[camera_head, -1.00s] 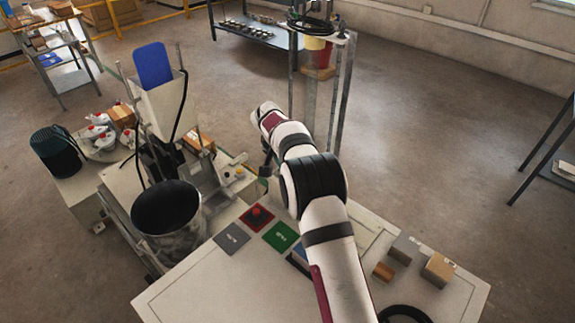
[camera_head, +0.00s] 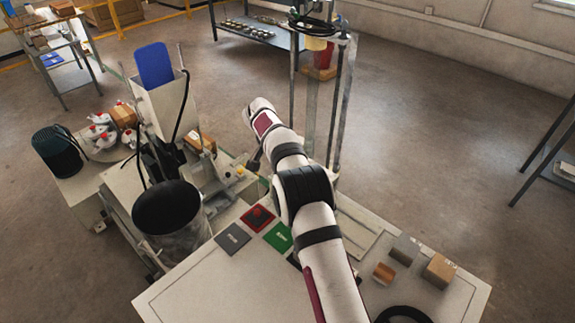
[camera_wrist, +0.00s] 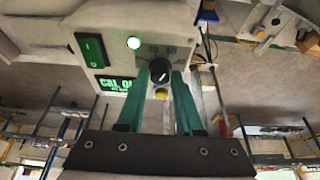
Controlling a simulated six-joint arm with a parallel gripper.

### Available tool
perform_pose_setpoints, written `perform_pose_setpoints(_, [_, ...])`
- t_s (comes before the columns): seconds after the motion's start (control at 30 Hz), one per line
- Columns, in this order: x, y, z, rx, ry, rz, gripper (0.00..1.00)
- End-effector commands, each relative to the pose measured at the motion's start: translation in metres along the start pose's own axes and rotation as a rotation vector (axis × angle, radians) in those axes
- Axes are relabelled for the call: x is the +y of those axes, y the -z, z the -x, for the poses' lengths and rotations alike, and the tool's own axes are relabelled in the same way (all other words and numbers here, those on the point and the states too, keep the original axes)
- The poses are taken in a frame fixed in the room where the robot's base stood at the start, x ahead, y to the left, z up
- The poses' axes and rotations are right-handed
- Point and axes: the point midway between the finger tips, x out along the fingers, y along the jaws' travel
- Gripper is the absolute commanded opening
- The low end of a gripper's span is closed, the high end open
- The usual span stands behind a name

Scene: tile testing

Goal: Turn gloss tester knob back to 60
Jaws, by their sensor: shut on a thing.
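The gloss tester (camera_wrist: 120,62) is a pale box at the top of the wrist view, seen tilted. A yellow button (camera_wrist: 161,94) shows between the fingers. In the head view my arm hides much of the tester area.
Boxes (camera_head: 439,269) stand at the right. A dark bucket (camera_head: 166,212) and hopper machine (camera_head: 160,108) stand left of my arm.

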Motion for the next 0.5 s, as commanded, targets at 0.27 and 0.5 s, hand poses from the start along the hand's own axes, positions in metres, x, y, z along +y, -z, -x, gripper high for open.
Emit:
perform_pose_setpoints(0.27, [0.0002, -0.0008, -0.0009, -0.002, -0.001, 0.002, 0.65])
perform_pose_setpoints(0.5, [0.0001, -0.0004, -0.0004, -0.001, 0.0, 0.001, 0.65])
